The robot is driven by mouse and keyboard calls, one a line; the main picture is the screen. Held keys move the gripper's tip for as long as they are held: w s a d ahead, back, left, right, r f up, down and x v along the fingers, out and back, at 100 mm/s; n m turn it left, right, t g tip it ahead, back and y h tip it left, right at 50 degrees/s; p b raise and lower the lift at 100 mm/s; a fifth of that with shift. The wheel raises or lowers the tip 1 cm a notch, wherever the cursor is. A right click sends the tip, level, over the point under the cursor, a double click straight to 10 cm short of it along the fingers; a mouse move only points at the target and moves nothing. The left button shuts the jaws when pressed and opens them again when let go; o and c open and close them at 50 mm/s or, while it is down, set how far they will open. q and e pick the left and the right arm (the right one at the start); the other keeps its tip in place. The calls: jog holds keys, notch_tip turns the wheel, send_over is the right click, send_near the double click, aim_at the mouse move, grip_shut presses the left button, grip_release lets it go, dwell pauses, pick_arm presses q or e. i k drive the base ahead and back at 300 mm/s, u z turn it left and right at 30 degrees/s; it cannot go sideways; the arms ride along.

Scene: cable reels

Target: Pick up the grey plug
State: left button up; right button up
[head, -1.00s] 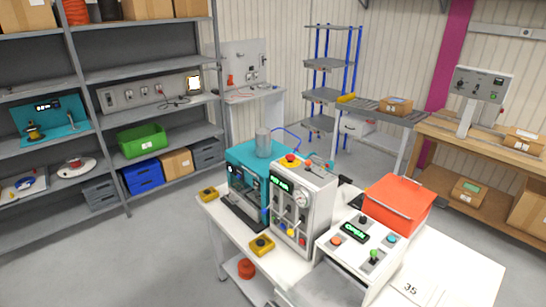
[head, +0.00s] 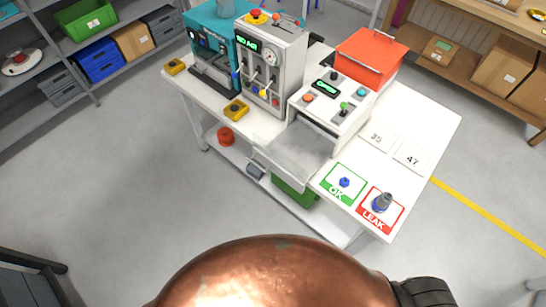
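A small grey plug (head: 384,200) stands upright with blue at its base, on the red-bordered LEAK card (head: 367,216) at the table's front right corner. A small blue piece (head: 344,182) sits on the green-bordered OK card (head: 331,188) to its left. Neither gripper can be made out in the head view. A large rounded copper-coloured shape fills the bottom edge, with a black ribbed part at its right; I cannot tell whether either belongs to me.
The white table (head: 435,125) carries a teal machine (head: 214,45), a grey gauge machine (head: 270,65), a button box (head: 325,96), an orange-red bin (head: 368,55) and number cards (head: 412,157). A clear tray (head: 295,155) juts from its front. The floor at left is open.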

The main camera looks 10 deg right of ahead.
aim_at(381, 203)
jog(key=z, duration=0.3)
jog(key=k, duration=0.1)
jog(key=z, duration=1.35)
